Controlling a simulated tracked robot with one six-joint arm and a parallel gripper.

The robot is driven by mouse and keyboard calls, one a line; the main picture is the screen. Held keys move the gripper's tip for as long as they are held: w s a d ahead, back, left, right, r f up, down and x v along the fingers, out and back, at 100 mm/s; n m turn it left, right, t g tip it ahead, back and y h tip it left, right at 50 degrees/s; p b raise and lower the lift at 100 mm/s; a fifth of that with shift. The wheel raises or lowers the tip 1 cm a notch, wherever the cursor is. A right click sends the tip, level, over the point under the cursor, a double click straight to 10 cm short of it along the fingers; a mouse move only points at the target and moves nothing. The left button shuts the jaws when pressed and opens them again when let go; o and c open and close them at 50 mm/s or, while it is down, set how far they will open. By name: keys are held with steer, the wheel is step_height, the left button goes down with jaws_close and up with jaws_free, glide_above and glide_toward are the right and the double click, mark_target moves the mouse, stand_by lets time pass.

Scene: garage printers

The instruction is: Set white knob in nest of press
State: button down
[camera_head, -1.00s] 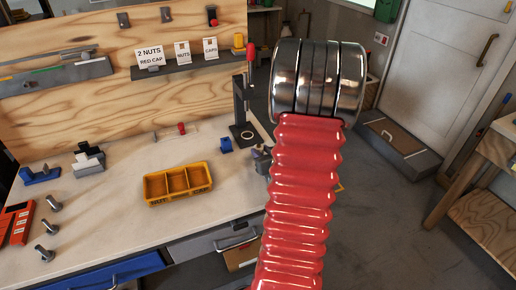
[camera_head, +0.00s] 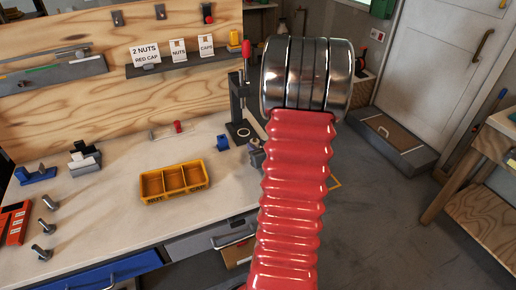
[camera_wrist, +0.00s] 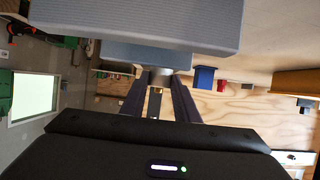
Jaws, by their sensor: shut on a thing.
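The press (camera_head: 236,100) stands at the right end of the workbench, a dark column with a red-tipped lever. A pale ring shows on its dark base (camera_head: 243,132); my arm hides part of the area to its right. In the wrist view, my gripper (camera_wrist: 158,95) shows as two dark fingers, shut on a small pale, partly hidden piece (camera_wrist: 160,77), apparently the white knob. Its shape is hard to make out. My gripper is hidden in the head view, so its distance from the press cannot be told.
A yellow three-part bin (camera_head: 174,183) sits mid-bench. Several bolts and an orange device (camera_head: 15,222) are at the left. A wooden back panel with a labelled shelf (camera_head: 180,66) rises behind. The bench middle is mostly clear.

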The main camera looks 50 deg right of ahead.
mark_target(248, 139)
steer(key=shift+w+d, duration=0.95)
steer(key=shift+w, duration=0.65)
steer(key=shift+w+d, duration=0.9)
steer(key=shift+w, duration=0.75)
steer(key=shift+w+d, duration=0.95)
steer(key=shift+w, duration=0.65)
steer(key=shift+f, duration=0.7)
steer(key=c, duration=1.4)
jaws_free()
steer(key=shift+o, duration=0.6)
steer(key=shift+v, duration=0.8)
steer(key=v, duration=1.2)
steer(key=shift+a, duration=0.15)
steer(key=shift+w+r, duration=0.1)
